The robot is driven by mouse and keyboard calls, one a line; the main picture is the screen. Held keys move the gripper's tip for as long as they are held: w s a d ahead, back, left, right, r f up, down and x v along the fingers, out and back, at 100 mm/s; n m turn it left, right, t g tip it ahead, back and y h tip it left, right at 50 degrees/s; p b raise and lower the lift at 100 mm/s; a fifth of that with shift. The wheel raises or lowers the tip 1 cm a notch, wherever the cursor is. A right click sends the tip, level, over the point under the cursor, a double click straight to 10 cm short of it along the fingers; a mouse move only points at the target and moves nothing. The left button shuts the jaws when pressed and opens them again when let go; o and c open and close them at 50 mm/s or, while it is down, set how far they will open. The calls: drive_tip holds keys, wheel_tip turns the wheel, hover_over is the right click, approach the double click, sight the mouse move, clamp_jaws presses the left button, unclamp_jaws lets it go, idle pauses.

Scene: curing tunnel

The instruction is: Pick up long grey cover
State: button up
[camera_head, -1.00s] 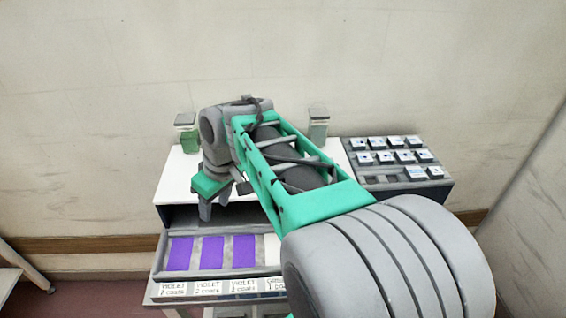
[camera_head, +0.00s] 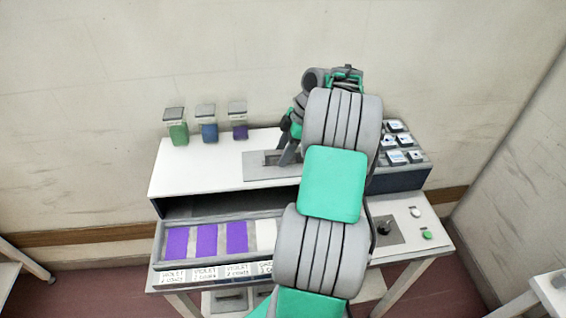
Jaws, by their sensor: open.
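A flat grey rectangular piece (camera_head: 256,172) lies on the white top of the bench unit (camera_head: 200,165). It has a darker grey patch in its middle and looks like the long grey cover, though I cannot be sure. My gripper (camera_head: 285,160) is open and points down over the right part of this piece. Its fingers reach close to the surface; I cannot tell whether they touch it. My arm hides whatever lies to the right of the gripper.
Green (camera_head: 177,130), blue (camera_head: 207,128) and purple (camera_head: 238,126) jars stand along the back edge. A front tray (camera_head: 158,250) holds purple and white cards above labels. A rack (camera_head: 410,178) with several small blocks is at right. A knob (camera_head: 384,229) is on the lower bench.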

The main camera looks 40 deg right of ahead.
drive_tip(key=shift+f, duration=0.1)
drive_tip(key=shift+c, duration=0.4)
clamp_jaws()
idle(0.3)
